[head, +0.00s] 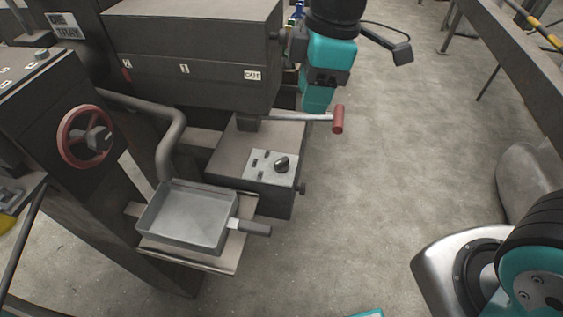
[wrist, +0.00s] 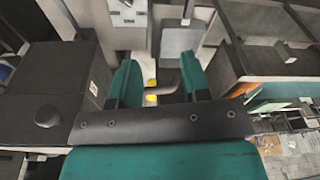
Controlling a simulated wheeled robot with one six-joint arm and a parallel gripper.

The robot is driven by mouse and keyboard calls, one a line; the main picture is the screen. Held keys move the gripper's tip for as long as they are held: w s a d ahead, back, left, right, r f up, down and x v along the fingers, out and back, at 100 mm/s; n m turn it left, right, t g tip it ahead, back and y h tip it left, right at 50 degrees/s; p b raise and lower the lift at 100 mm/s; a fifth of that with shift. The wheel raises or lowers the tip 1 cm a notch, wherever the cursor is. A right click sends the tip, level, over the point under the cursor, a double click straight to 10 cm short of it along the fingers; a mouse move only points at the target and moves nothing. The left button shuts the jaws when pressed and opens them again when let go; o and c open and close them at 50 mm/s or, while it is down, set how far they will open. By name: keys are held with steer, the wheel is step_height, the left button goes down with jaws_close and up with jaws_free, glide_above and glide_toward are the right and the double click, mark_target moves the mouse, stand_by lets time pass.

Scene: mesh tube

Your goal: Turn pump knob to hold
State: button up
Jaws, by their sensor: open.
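The black knob (head: 282,163) sits on a pale grey plate (head: 262,166) on top of the dark pump housing (head: 228,162). Small dark labels lie on the plate to its left; their words are too small to read. The knob's setting is not clear. My arm's teal end (head: 318,92) shows in the head view, above and to the right of the knob and apart from it. In the wrist view my gripper (wrist: 158,75) has its two teal fingers apart, with no object clearly held between them. I cannot make out the knob for sure in the wrist view.
A crank with a red handle (head: 338,119) sticks out between my arm and the knob plate. A grey pan (head: 190,216) with a dark handle stands in front. A red handwheel (head: 86,136) is at left. A large dark box (head: 190,50) stands behind. Floor at right is mostly clear.

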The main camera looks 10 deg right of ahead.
mark_target(282, 160)
steer(key=w+a+f+n+h+b, duration=0.1)
steer(key=w+a+f+n+h, duration=0.15)
steer(key=w+f+n, duration=0.5)
steer(key=shift+m+y, duration=0.25)
steer(key=shift+y, duration=0.1)
steer(key=f, duration=0.5)
steer(key=f+p, duration=0.1)
steer(key=f, duration=1.1)
steer(key=shift+w+a+f+p, duration=0.15)
steer(key=shift+w+a+p, duration=0.15)
steer(key=shift+w+a, duration=0.05)
jaws_close()
